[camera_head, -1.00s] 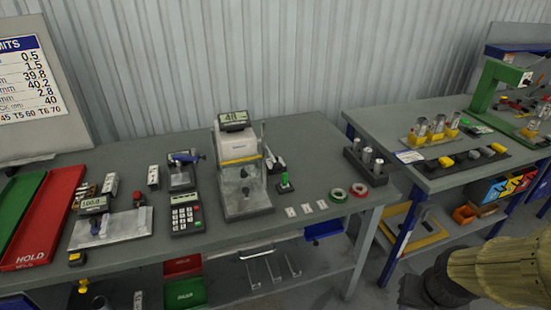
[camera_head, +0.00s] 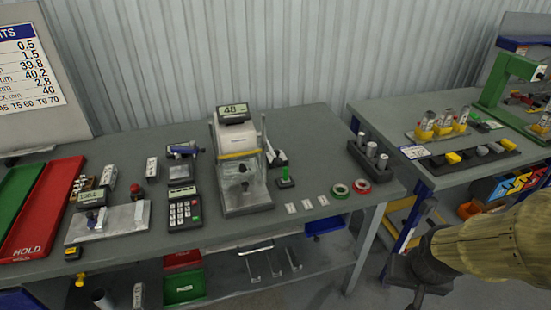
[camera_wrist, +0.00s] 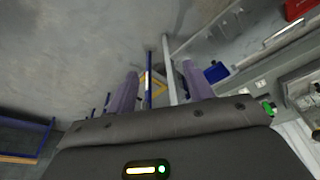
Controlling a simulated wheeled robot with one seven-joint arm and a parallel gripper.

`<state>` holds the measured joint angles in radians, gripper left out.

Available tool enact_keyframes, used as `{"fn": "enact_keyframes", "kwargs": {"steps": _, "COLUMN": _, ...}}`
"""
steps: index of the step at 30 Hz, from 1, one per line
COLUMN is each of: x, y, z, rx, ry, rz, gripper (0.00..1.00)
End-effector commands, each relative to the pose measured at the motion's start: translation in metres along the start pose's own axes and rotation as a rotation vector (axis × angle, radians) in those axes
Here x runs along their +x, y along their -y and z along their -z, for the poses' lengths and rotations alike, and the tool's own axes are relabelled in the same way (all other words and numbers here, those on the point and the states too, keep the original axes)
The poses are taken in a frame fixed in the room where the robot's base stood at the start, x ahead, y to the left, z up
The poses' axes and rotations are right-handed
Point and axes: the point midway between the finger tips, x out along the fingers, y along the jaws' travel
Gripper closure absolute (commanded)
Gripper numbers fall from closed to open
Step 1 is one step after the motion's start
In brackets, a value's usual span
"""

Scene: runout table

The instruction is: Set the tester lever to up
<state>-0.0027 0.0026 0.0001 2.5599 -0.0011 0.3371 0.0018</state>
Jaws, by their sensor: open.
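The tester (camera_head: 240,170) is a grey-white machine with a small display reading 48 on top, standing mid-table in the head view. Its lever (camera_head: 263,136) is a thin grey rod on its right side, standing roughly upright. My gripper (camera_wrist: 155,85) shows in the wrist view as two purple-grey fingers, spread apart with nothing between them. In the head view my arm reaches in at the lower right, and the dark gripper end (camera_head: 415,285) is off the table's right end, well away from the lever.
The grey table (camera_head: 335,240) carries a keypad device (camera_head: 185,209), a green-topped part (camera_head: 285,177), two tape rings (camera_head: 351,188) and a block with grey cylinders (camera_head: 370,160). A red tray (camera_head: 42,210) lies left. A second table (camera_head: 440,180) stands right, across a gap.

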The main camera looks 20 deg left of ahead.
Motion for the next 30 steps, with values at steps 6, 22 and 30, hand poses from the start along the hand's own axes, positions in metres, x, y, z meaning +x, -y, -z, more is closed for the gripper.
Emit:
{"fn": "enact_keyframes", "kwargs": {"steps": 6, "x": 0.017, "y": 0.018, "z": 0.034, "rx": -0.047, "ry": -0.136, "rz": 0.015, "gripper": 0.48}}
{"fn": "enact_keyframes", "kwargs": {"steps": 22, "x": 0.036, "y": 0.157, "z": 0.148, "rx": -0.200, "ry": -0.799, "rz": 0.315, "gripper": 0.48}}
{"fn": "enact_keyframes", "kwargs": {"steps": 30, "x": 0.015, "y": 0.234, "z": 0.154, "rx": -0.221, "ry": -1.080, "rz": 0.589, "gripper": 0.48}}
